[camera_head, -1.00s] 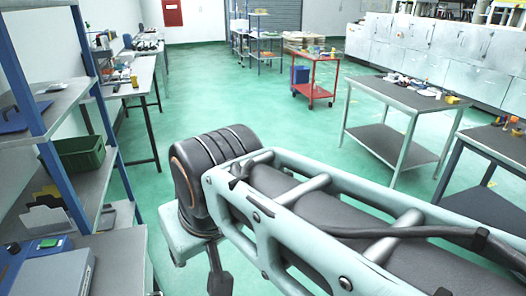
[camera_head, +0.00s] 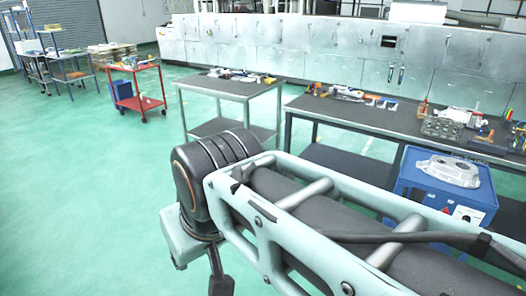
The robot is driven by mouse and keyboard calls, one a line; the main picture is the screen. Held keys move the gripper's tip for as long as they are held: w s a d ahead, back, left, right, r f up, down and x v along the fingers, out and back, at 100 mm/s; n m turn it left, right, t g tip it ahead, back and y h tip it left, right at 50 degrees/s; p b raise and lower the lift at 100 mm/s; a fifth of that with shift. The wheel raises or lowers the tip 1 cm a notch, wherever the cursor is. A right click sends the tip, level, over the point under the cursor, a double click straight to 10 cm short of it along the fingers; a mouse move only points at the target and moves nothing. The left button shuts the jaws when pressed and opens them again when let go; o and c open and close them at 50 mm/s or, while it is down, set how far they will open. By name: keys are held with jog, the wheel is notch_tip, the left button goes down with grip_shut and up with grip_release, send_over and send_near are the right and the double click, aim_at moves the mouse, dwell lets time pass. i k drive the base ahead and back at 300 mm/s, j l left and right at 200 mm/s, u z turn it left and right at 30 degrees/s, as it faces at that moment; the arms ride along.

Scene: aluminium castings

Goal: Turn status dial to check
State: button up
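I cannot make out a status dial for certain in this view. A blue cabinet (camera_head: 408,168) stands at the right with a grey metal casting (camera_head: 447,170) on top. Its front carries a white panel (camera_head: 468,214) with small dark and red marks, too small to read. My own arm crosses the lower middle and right of the picture, and covers the cabinet's lower part. My gripper is not in view; only upper parts of my arm show.
A long dark workbench (camera_head: 345,108) with tools and small parts runs along the right. A smaller grey table (camera_head: 228,86) and a red cart (camera_head: 138,103) stand further left. Large grey machine housings (camera_head: 290,45) line the back. The green floor (camera_head: 70,190) at left is clear.

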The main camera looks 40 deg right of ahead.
aim_at(466, 218)
jog(key=z, duration=2.75)
jog(key=i+l+u, duration=0.15)
jog(key=i+l, duration=0.35)
jog(key=i+l+u, duration=0.15)
jog(key=i+l, duration=0.3)
jog(key=i+l+u, duration=0.15)
jog(key=i+l, duration=0.3)
jog(key=l, duration=0.25)
